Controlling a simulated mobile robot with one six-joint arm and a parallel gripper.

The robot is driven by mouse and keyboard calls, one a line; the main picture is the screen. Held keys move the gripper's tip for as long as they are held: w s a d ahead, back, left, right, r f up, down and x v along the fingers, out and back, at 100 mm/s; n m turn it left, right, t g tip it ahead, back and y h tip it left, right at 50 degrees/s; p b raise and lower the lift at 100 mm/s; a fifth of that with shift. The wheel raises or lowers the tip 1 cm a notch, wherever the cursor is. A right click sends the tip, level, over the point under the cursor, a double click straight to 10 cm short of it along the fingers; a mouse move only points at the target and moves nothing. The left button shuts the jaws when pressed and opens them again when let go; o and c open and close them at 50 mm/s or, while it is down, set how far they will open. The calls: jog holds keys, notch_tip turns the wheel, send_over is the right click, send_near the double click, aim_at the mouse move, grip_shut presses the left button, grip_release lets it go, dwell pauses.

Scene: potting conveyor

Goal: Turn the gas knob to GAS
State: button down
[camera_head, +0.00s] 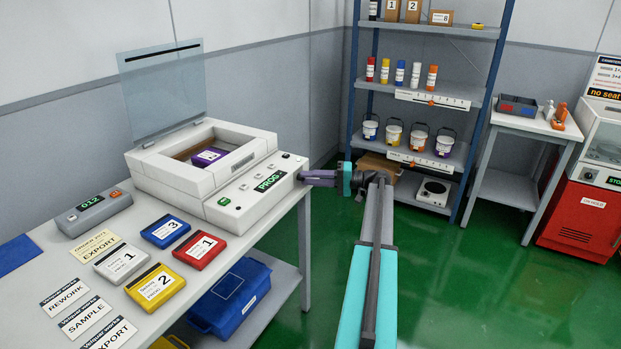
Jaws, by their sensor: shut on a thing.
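The white machine (165,180) stands on the table with its clear lid (165,90) raised. Its front panel carries a display reading PROG (269,181), a green button (224,202) and small controls. My gripper (306,177) reaches in from the right to the right end of this panel and is shut on the gas knob there. The fingers cover the knob, so its pointer and any GAS marking cannot be read. A purple block (207,156) with a white label lies in the machine's open chamber.
A grey box reading 012 (94,208), several coloured numbered cases and label cards lie on the table (215,265). A blue bin (232,295) sits below. Shelves (420,80) with pots and bottles stand behind my arm.

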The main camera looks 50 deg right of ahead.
dwell(0.4)
jog(key=c, duration=1.6)
grip_release()
jog(key=shift+o, duration=0.2)
jog(key=shift+s+d, duration=0.1)
